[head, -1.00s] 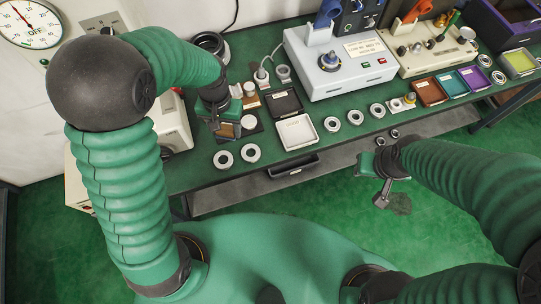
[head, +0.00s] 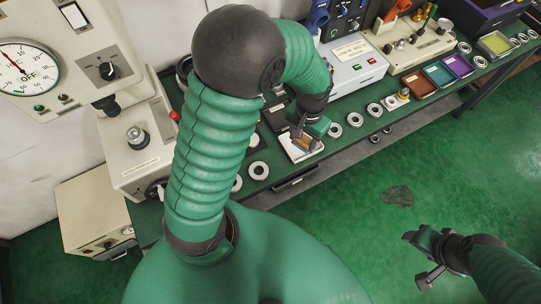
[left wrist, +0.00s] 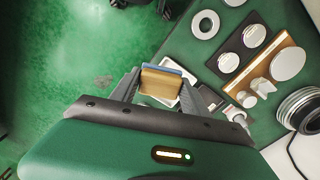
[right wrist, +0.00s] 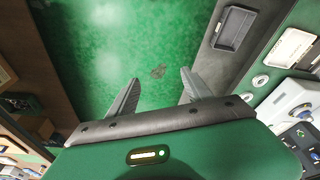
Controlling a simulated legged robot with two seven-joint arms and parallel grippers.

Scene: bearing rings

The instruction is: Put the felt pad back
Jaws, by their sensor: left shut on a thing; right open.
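My left gripper (head: 303,141) is shut on a tan block with a blue-grey layer along one edge, which looks like the felt pad (head: 308,144). The pad also shows between the fingers in the left wrist view (left wrist: 160,86). It is held over the white tray (head: 288,150) on the green bench; the gap below it is hard to judge. The tray is partly hidden behind the pad and fingers. My right gripper (head: 414,260) is open and empty over the green floor, away from the bench; its spread fingers show in the right wrist view (right wrist: 160,82).
Several pale bearing rings (head: 258,170) lie along the bench's front. Brown (head: 417,84), teal and purple trays stand farther right. A grey control box (head: 355,62) stands behind. In the left wrist view, a wooden board (left wrist: 262,72) carries round pale pieces.

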